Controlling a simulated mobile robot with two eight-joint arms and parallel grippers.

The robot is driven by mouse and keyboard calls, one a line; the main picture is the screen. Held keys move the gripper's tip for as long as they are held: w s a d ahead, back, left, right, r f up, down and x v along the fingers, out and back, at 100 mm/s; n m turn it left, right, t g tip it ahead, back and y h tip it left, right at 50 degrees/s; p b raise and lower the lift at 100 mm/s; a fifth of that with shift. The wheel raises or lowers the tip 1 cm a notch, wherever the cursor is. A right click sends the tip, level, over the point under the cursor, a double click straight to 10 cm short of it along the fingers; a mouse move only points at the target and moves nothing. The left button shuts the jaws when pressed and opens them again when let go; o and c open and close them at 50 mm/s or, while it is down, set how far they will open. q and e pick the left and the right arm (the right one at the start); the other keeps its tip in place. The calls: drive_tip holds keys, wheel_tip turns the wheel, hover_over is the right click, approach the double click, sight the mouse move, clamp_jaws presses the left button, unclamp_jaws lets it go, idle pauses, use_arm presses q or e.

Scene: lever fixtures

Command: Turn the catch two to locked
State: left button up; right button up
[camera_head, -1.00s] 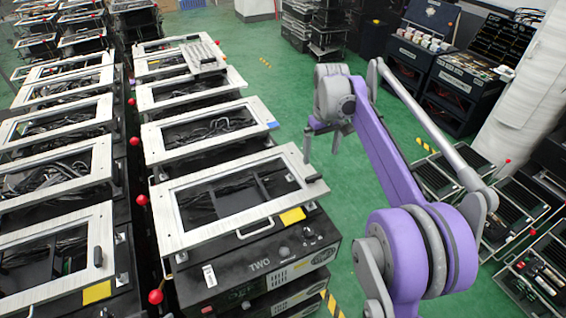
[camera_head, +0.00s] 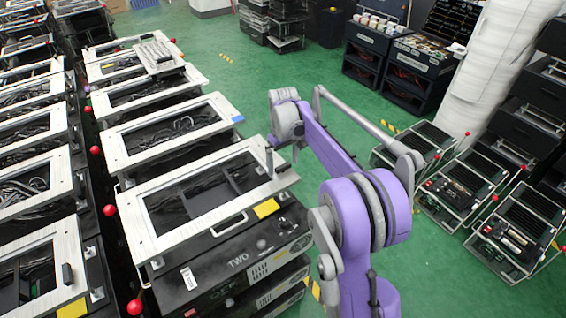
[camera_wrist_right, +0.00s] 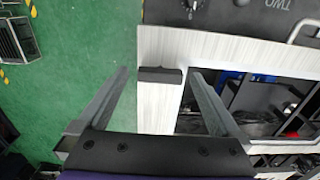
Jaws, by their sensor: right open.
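Catch two is a small black block-shaped handle on the near right corner of the pale metal frame (camera_head: 137,222) on the unit marked TWO. In the right wrist view, the catch (camera_wrist_right: 160,75) lies crosswise between the fingers, with gaps on both sides. My right gripper (camera_head: 281,161) is open and low over that corner in the head view, partly hiding the catch. Its two spread fingers also show in the right wrist view (camera_wrist_right: 160,85). My left gripper is not in view.
The front panel (camera_head: 238,262) of unit TWO carries a knob and a yellow label (camera_head: 266,208). Similar framed units stand in rows behind and to the left. Red ball knobs (camera_head: 110,210) stick up between rows. Green floor (camera_head: 235,95) is open beyond the frame.

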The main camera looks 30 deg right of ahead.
drive_tip(key=shift+c, duration=0.3)
drive_tip(key=c, duration=1.3)
drive_tip(key=shift+m, duration=0.4)
drive_tip(key=m, duration=0.8)
drive_tip(key=shift+b, duration=0.3)
drive_tip(key=m, duration=0.9)
drive_tip(key=shift+m, duration=0.3)
